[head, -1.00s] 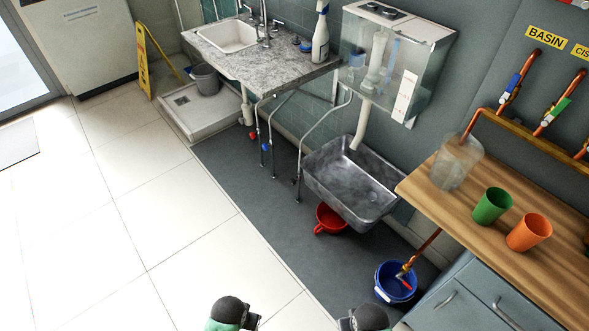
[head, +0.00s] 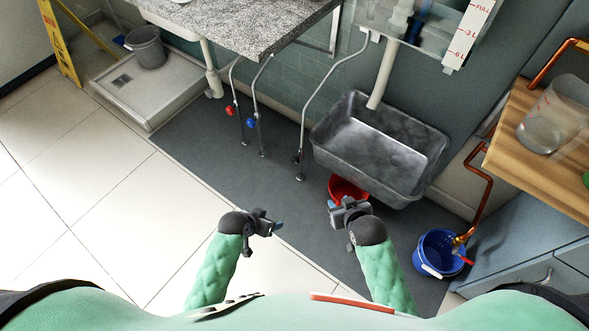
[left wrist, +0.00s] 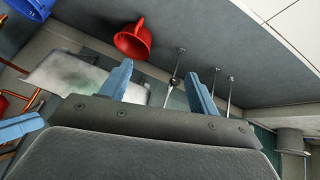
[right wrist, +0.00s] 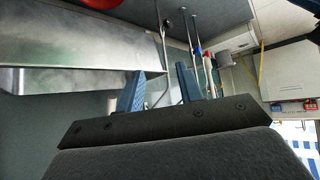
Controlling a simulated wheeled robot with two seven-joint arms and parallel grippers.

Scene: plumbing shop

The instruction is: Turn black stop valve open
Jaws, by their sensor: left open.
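The black stop valve (head: 296,159) sits low on a thin pipe by the wall, left of the grey metal sink. Its handle is too small to read its angle. It also shows in the left wrist view (left wrist: 175,81), between the fingers but beyond them. My left gripper (head: 268,224) is open and empty, in front of the valve and apart from it. My right gripper (head: 342,204) is open and empty, to the right of the valve and in front of the red bucket. In the right wrist view its fingers (right wrist: 160,88) stand apart with nothing between them.
A red valve (head: 230,110) and a blue valve (head: 251,122) are on pipes left of the black one. The metal sink (head: 330,148), red bucket (head: 346,186) and blue bucket (head: 424,256) stand to the right. The floor before the pipes is clear.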

